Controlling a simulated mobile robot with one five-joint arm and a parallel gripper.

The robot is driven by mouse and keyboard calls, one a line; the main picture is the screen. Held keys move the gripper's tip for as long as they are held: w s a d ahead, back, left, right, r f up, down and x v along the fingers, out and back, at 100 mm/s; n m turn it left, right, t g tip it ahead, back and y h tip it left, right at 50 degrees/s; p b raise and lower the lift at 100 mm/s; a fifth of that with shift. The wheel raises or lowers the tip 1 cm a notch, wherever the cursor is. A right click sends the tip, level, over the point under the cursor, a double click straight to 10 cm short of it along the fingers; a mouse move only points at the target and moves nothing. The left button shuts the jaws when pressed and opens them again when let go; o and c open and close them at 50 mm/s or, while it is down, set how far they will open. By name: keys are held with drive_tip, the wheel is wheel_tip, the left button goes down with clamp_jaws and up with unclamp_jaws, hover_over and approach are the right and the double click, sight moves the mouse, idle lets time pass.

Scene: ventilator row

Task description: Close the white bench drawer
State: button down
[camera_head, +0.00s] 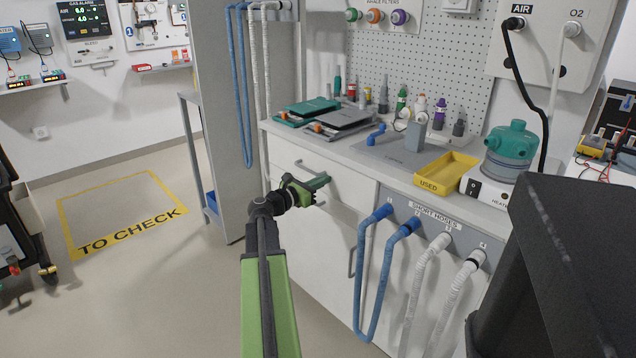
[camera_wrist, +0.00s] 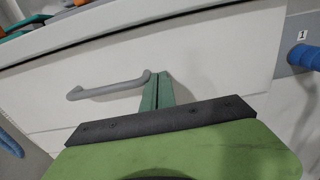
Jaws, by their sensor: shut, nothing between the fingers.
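The white bench drawer (camera_head: 345,190) is under the worktop in the head view. Its front fills much of the wrist view (camera_wrist: 215,60). It looks near flush with the bench; I cannot tell if a small gap is left. A grey bar handle (camera_wrist: 108,89) is on its front, and part of it shows in the head view (camera_head: 303,165). My gripper (camera_head: 322,183) is in front of the drawer, with green fingers shut and empty. In the wrist view the fingertips (camera_wrist: 160,76) are at the handle's right end; contact is unclear.
Blue hoses (camera_head: 364,270) and white hoses (camera_head: 424,280) hang right of the drawer. A yellow tray (camera_head: 446,172) and a teal humidifier (camera_head: 512,143) stand on the worktop. A grey cabinet side (camera_head: 225,110) rises at left. Open floor (camera_head: 170,290) lies left of my arm.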

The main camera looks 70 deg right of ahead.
drive_tip(key=v, duration=1.4)
